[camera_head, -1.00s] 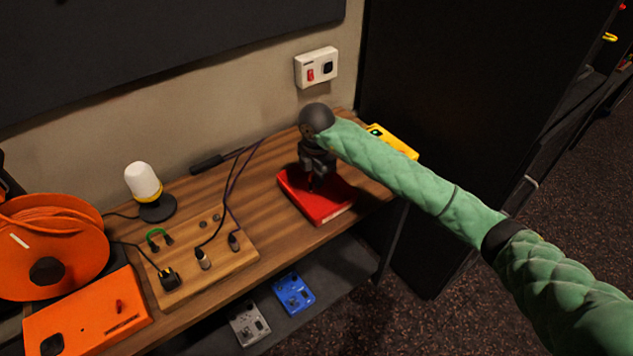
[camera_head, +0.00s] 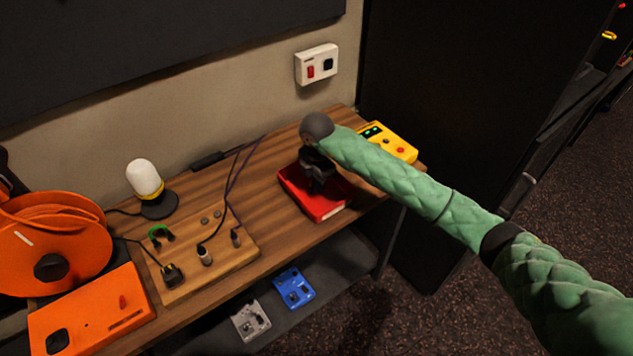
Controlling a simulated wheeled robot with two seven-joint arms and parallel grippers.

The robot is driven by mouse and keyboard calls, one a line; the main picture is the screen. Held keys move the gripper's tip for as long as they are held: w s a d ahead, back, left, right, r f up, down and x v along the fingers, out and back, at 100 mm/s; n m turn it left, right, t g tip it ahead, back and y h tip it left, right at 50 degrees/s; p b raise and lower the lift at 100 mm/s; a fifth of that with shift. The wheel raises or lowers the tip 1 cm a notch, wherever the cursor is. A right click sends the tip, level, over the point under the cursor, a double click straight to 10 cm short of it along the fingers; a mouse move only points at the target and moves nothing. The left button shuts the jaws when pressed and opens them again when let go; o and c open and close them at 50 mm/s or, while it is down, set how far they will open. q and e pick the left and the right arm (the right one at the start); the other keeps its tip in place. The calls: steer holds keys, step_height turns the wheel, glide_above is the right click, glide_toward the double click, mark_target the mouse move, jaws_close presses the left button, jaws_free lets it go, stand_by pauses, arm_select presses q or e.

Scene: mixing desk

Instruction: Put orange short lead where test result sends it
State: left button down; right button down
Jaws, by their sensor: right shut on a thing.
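My right gripper (camera_head: 318,185) points down at the red tray (camera_head: 327,215) on the right part of the desk. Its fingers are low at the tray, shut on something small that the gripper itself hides. I cannot make out an orange short lead there or anywhere else. The yellow tester box (camera_head: 397,143) stands behind my right forearm, with small green lights on its display and a red button. A green short lead (camera_head: 160,233) is on the wooden board (camera_head: 226,257) to the left. My left gripper is not in view.
An orange cable reel (camera_head: 88,225) and orange box (camera_head: 92,312) fill the left end. A white lamp (camera_head: 144,179) stands behind the board, with dark cables between. Grey (camera_head: 250,320) and blue (camera_head: 295,289) pedals lie on the lower shelf. A switch plate (camera_head: 317,65) is on the wall.

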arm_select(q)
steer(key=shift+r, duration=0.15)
arm_select(e)
steer(key=shift+f, duration=0.15)
steer(key=shift+f, duration=0.1)
steer(key=c, duration=1.5)
jaws_free()
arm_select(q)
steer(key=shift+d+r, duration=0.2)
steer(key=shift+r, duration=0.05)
arm_select(e)
steer(key=shift+r, duration=0.2)
